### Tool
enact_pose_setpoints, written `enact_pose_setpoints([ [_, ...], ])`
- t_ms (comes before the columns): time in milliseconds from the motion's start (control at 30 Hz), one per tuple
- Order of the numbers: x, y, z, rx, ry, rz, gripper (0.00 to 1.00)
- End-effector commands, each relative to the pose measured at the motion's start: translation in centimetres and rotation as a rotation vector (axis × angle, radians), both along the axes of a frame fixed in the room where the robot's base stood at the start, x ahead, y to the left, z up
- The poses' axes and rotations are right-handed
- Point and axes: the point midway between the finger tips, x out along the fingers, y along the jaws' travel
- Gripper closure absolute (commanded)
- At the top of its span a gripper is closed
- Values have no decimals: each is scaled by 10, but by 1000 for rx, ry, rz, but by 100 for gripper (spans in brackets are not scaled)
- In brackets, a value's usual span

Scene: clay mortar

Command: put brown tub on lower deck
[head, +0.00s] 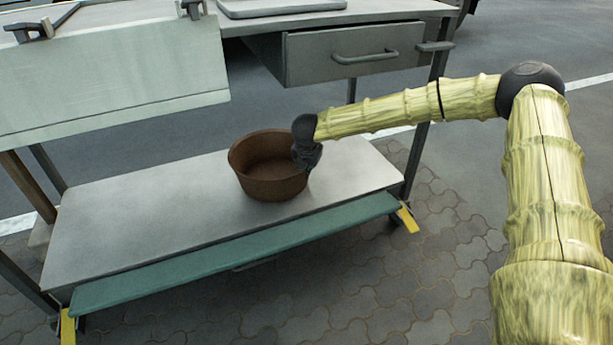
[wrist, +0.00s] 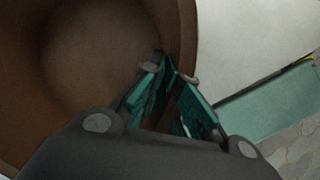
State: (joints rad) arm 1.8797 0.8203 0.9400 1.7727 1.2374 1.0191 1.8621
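The brown tub (head: 262,186) is a round, open, empty bowl, upright over the middle of the grey lower deck (head: 130,220). It looks to be resting on the deck, though a small gap under it cannot be ruled out. My gripper (head: 306,158) is at the tub's right rim. In the wrist view, the green-padded fingers (wrist: 171,82) close on either side of the tub's wall, and the tub (wrist: 95,50) fills the upper left. The fingertips are partly hidden against the rim.
Above the deck are a table top with a grey drawer (head: 345,55) and a pale hanging panel (head: 115,80) at left. A green strip (head: 240,250) runs along the deck's front, with yellow pieces (head: 407,219) at its ends. The deck is clear left of the tub.

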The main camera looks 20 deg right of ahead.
Motion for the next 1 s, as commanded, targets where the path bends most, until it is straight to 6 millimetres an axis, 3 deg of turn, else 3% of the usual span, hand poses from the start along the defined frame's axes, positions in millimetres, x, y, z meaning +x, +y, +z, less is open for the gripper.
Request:
enact_pose_setpoints([
  [100,0,0,-13,0,-1,0,100],
  [367,0,0,-13,0,-1,0,100],
  [500,0,0,-14,0,0,1,75],
  [533,0,0,-14,0,0,1,73],
  [1000,-2,1,-6,0,-1,1,73],
])
